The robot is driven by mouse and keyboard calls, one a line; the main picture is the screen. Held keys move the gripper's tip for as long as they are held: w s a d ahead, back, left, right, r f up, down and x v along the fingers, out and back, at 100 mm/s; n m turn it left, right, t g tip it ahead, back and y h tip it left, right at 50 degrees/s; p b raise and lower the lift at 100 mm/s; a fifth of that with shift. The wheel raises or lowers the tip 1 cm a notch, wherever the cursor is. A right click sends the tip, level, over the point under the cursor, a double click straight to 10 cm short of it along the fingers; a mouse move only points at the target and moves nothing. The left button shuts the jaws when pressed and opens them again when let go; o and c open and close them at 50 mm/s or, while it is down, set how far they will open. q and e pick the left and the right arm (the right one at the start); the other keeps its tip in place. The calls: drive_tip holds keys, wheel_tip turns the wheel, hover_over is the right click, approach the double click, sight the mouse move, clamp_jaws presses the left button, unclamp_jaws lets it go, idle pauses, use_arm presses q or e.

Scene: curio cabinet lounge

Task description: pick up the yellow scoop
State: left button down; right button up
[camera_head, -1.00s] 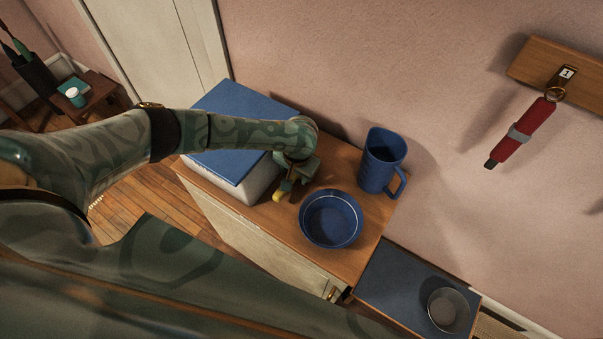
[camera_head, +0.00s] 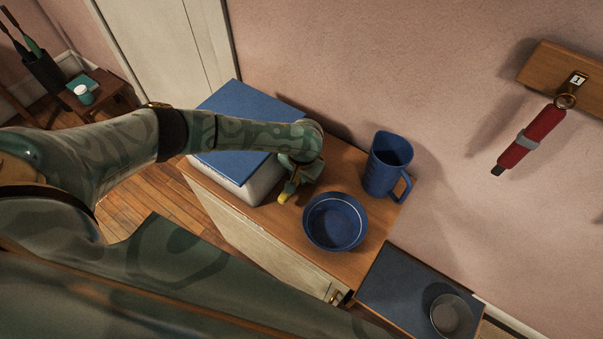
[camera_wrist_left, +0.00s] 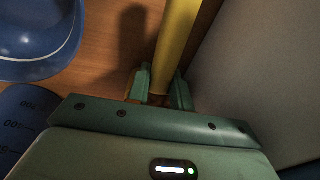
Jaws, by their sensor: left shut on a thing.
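The yellow scoop (camera_head: 283,198) shows only as a small yellow end below my left gripper (camera_head: 290,190) in the head view, between the box and the bowl. In the left wrist view its long yellow handle (camera_wrist_left: 177,38) runs up from between the two green fingers of my left gripper (camera_wrist_left: 160,90). The gripper is shut on the scoop, close above the wooden cabinet top. The hand hides the rest of the scoop. My right gripper is not in view.
A blue bowl (camera_head: 335,235) stands just right of my left gripper, with a blue measuring jug (camera_head: 384,170) behind it. A grey box with a blue lid (camera_head: 230,105) lies on the left, under my forearm. A glass dish (camera_head: 451,316) stands on a lower dark surface (camera_head: 400,290).

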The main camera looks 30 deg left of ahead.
use_arm(q)
wheel_tip(320, 180, up, 3)
drive_tip(key=shift+w+r+p, duration=0.1)
drive_tip(key=shift+p, duration=0.7)
drive_tip(key=s+d+r+p, duration=0.2)
drive_tip(key=d+r+p, duration=0.1)
drive_tip(key=d, duration=0.3)
drive_tip(key=s+d+r+p, duration=0.3)
drive_tip(key=d+r, duration=0.3)
drive_tip(key=d, duration=0.1)
drive_tip(key=shift+s+r, duration=0.15)
drive_tip(key=shift+r, duration=0.05)
